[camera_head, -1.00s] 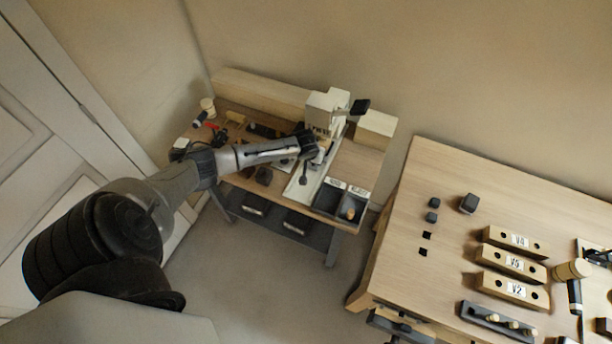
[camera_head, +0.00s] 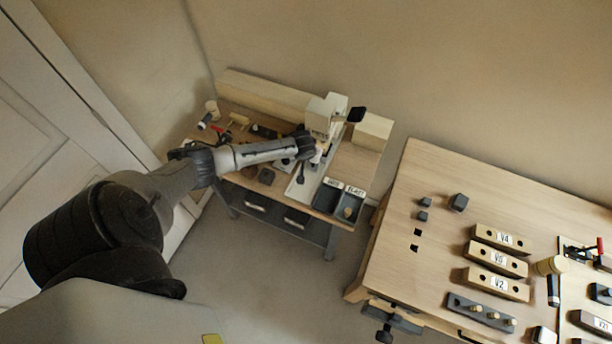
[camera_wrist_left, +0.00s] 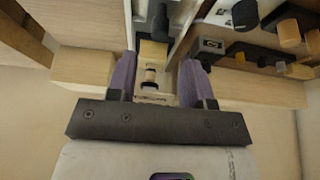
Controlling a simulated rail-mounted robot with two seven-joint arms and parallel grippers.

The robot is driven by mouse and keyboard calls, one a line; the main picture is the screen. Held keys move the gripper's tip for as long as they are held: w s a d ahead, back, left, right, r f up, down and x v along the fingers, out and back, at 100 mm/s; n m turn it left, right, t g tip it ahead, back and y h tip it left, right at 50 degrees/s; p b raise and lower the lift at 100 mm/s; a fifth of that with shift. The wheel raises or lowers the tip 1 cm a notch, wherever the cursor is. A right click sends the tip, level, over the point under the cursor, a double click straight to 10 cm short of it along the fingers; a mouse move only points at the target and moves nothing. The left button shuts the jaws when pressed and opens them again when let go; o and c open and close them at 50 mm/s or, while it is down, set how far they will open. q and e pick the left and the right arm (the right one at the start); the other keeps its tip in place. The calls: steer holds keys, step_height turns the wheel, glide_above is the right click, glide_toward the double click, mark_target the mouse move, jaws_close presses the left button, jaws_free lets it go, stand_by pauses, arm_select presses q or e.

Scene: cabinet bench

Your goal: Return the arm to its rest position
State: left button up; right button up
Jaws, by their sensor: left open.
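My left arm comes in from the left in the head view and reaches over the far workbench (camera_head: 347,172). Its left gripper (camera_head: 312,158) is at the white machine (camera_head: 321,118) on that bench; the fingers are small and partly hidden there. In the left wrist view the left gripper (camera_wrist_left: 158,85) is open, with two purple-grey fingers spread apart. A pale wooden piece with a dark part (camera_wrist_left: 152,55) shows between and beyond the fingers; I cannot tell any contact. My right gripper is not in view.
Two dark labelled bins (camera_head: 340,200) sit at the far bench's front right corner. A second wooden bench (camera_head: 400,222) at right carries labelled blocks (camera_head: 498,261), a mallet (camera_head: 551,268) and a peg rack (camera_head: 481,311). Open floor (camera_head: 270,275) lies between the benches and me.

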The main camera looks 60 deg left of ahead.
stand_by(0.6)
arm_select(q)
steer(key=d+r+m+t, duration=0.2)
steer(key=d+r+m, duration=1)
steer(key=d+r, duration=0.55)
steer(key=s+d+r+n+t+h, duration=0.1)
steer(key=s+d+r+h, duration=0.15)
steer(key=s+d, duration=0.75)
steer(key=s+d+f+n+g, duration=0.1)
steer(key=s+f+g, duration=0.15)
steer(key=s, duration=0.55)
steer(key=s+d+f+n+g, duration=0.1)
steer(key=s+f, duration=0.3)
steer(key=s, duration=0.4)
step_height(320, 180, up, 12)
steer(key=p, duration=1.2)
steer(key=shift+w+d, duration=0.15)
